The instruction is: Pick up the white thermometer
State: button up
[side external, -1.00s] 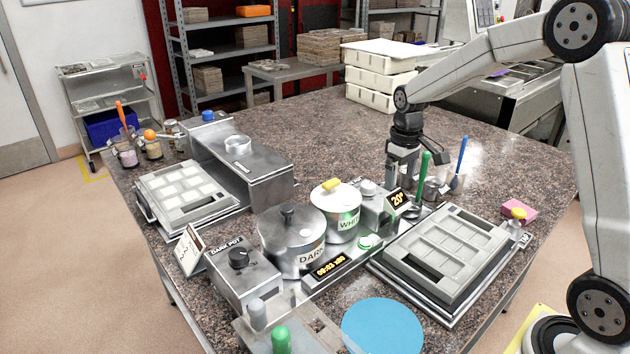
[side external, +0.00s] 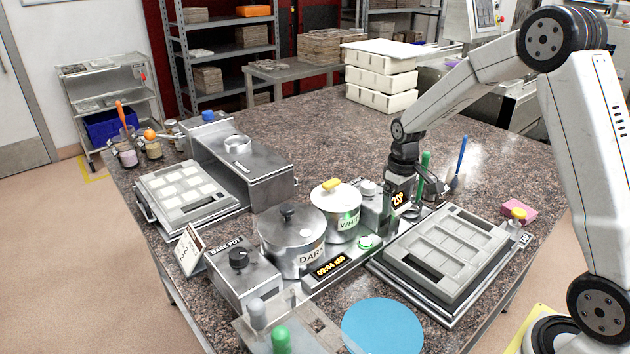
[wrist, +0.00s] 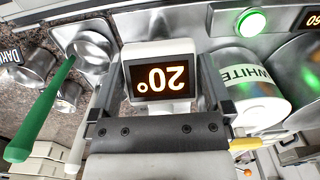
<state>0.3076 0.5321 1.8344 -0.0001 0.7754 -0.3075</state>
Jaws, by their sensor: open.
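The white thermometer (wrist: 162,82) has a dark display reading 20°, which appears upside down in the wrist view. In the side view its display (side external: 398,199) shows beside the white pot, and my gripper hides part of it. My gripper (wrist: 163,70) is open, with one finger on each side of the thermometer in the wrist view. In the side view my gripper (side external: 401,182) is low over the thermometer. I cannot tell whether either finger touches it.
The WHITE pot (side external: 335,212) and DARK pot (side external: 292,240) stand close to the left. A green-handled tool (side external: 424,172) and a blue-handled tool (side external: 461,155) stand just right. A grey mould tray (side external: 447,255) lies in front on the right.

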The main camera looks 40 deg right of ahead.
jog(key=shift+c, duration=0.2)
dwell(0.3)
jog(key=c, duration=0.9)
jog(key=shift+r, duration=5.05)
jog(key=shift+r, duration=0.1)
